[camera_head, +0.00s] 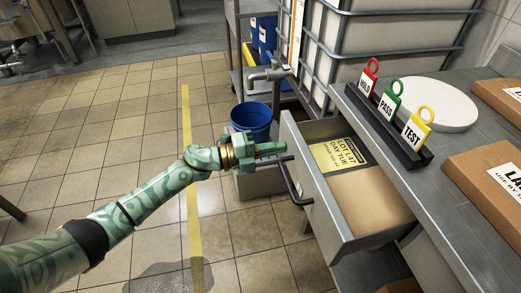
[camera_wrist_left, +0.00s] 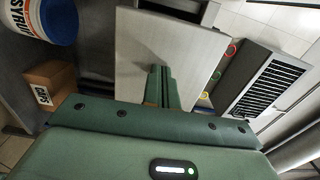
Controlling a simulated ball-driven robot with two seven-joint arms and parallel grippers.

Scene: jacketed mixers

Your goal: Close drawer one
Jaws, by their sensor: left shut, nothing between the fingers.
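The open grey metal drawer (camera_head: 337,218) juts out to the left from under the counter in the head view. A yellow label (camera_head: 338,155) and a brown area show inside it. Its dark bar handle (camera_head: 292,184) is on the front. My left gripper (camera_head: 282,148) is shut and empty, with its fingertips near the far top corner of the drawer front. Whether they touch it I cannot tell. In the left wrist view the shut fingers (camera_wrist_left: 160,78) lie before a grey metal panel (camera_wrist_left: 145,45). My right gripper is not in view.
Red, green and yellow tags (camera_head: 388,104) stand in a dark rack on the counter (camera_head: 420,190), near a white round plate (camera_head: 438,104) and cardboard boxes (camera_head: 490,180). A blue bucket (camera_head: 250,121) stands behind my left gripper.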

